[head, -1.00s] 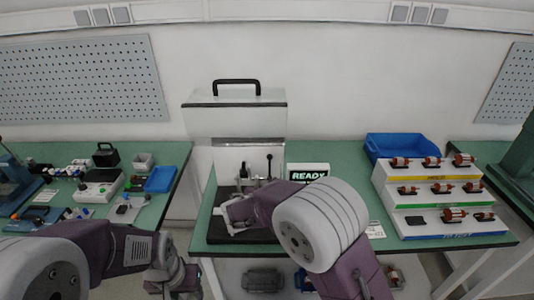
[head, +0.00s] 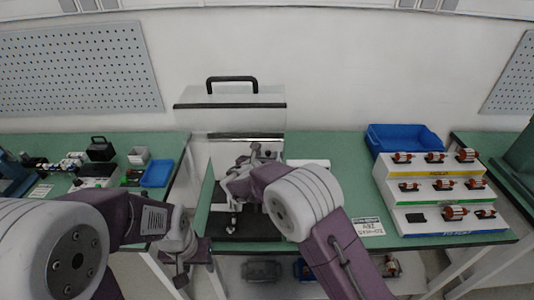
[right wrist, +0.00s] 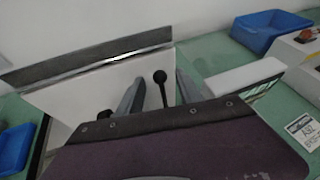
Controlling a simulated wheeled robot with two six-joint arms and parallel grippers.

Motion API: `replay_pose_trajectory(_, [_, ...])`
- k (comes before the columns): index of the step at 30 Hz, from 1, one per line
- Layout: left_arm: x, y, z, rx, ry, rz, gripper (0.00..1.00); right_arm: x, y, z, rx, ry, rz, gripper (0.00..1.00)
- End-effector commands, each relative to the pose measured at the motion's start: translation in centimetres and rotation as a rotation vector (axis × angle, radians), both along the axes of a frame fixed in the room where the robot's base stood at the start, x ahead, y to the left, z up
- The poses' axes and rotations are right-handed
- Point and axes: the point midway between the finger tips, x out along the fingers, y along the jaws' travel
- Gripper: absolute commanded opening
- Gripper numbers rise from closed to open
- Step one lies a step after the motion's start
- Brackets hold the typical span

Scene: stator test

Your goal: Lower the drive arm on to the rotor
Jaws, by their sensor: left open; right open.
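The test stand (head: 232,225) is a dark base under a raised clear guard with a black handle (head: 232,80). A lever with a black ball knob (right wrist: 160,76), perhaps the drive arm's handle, stands upright between the two fingers of my right gripper (right wrist: 158,92). The fingers are apart, and I cannot tell whether either touches the lever. In the head view my right gripper (head: 246,160) is over the stand. The rotor in the stand cannot be made out behind my right arm. My left gripper (head: 195,272) is open and empty, low in front of the gap between benches.
A stepped rack (head: 400,222) with several rotors stands right of the stand, a blue bin (head: 405,136) behind it. A display box (head: 308,163) is partly hidden by my right arm. The left bench (head: 160,143) holds small parts and a blue tray (head: 157,173).

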Motion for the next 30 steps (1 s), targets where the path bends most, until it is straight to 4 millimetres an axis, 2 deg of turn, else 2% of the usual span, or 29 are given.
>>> replay_pose_trajectory(4, [0.00, 0.01, 0.28, 0.000, 0.000, 0.000, 0.48, 1.13, -0.34, -0.47, 0.000, 0.000, 0.001, 0.43])
replay_pose_trajectory(11, [-0.01, 0.00, 0.24, 0.000, 0.000, 0.000, 0.48, 1.27, -0.35, -0.56, 0.001, 0.000, 0.002, 0.43])
replay_pose_trajectory(12, [-0.01, 0.00, 0.24, 0.000, 0.000, 0.000, 0.48, 1.26, -0.36, -0.56, 0.000, 0.000, 0.001, 0.37])
replay_pose_trajectory(16, [-0.01, 0.00, 0.24, 0.000, 0.000, 0.000, 0.48, 1.25, -0.35, -0.55, 0.000, 0.000, 0.001, 0.01])
replay_pose_trajectory(30, [0.00, 0.00, 0.25, 0.000, 0.000, 0.000, 0.48, 1.23, -0.32, -0.52, 0.001, 0.000, 0.002, 0.00])
